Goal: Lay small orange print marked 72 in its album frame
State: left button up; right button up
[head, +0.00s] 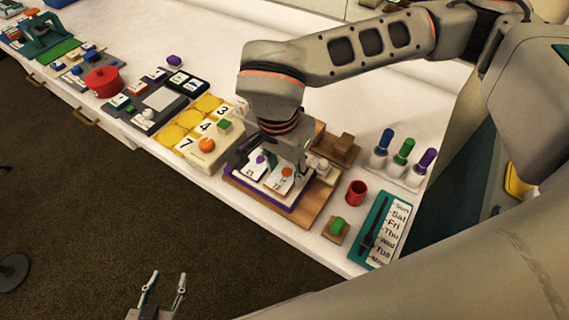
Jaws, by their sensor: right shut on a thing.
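The small orange print (278,184), with an orange blob and what reads as 72, is at the album (262,200), a white page with a dark purple border. A print with a purple blob (254,170) lies to its left on the page. My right gripper (298,174) is shut on the orange print from above, at its far right side; its fingertips are partly hidden. I cannot tell whether the print lies flat in its frame or is held just above. My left gripper (165,277) is open and empty, low over the floor in front of the table.
A wooden board (309,213) lies under the album. To the right are a red cup (356,193), a green piece on a block (337,226), a day-label board (382,230) and colored markers (403,152). A yellow number tray (190,140) stands left.

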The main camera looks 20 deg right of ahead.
jog(key=o, duration=0.8)
jog(key=shift+o, duration=0.2)
notch_tip(320, 180, up, 12)
jog(key=s+a, duration=0.1)
jog(key=shift+s+a, duration=0.1)
jog(key=shift+s, duration=0.05)
dwell(0.3)
